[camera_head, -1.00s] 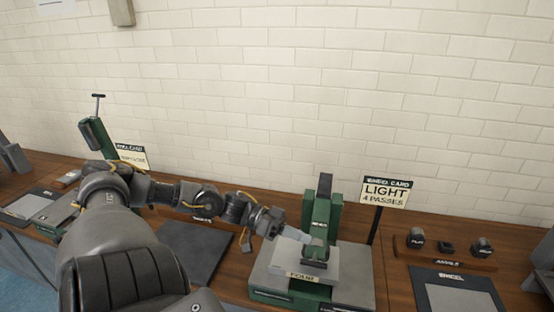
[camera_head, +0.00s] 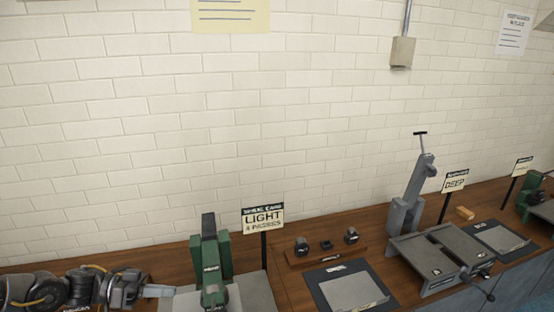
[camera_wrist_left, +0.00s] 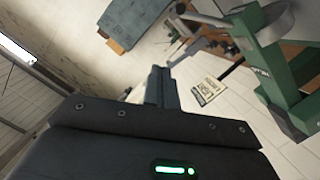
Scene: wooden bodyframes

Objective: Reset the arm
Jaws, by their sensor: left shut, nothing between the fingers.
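My left arm comes in along the lower left edge of the head view. Its gripper (camera_head: 160,291) is shut and empty, pointing right just left of the green press (camera_head: 211,272). In the left wrist view the shut fingers (camera_wrist_left: 162,88) point away from the camera, with nothing between them. The green press (camera_wrist_left: 285,75) fills the upper right there. I cannot tell whether the gripper touches the press. The press's lower part is cut off in the head view. My right gripper is not in view.
A card sign reading "LIGHT 4 PASSES" (camera_head: 262,218) stands behind the press. A wooden rack (camera_head: 327,253) with small dark pieces and a dark mat (camera_head: 348,288) lie to the right. A grey press (camera_head: 412,205) with a "DEEP" sign (camera_head: 454,184) stands farther right.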

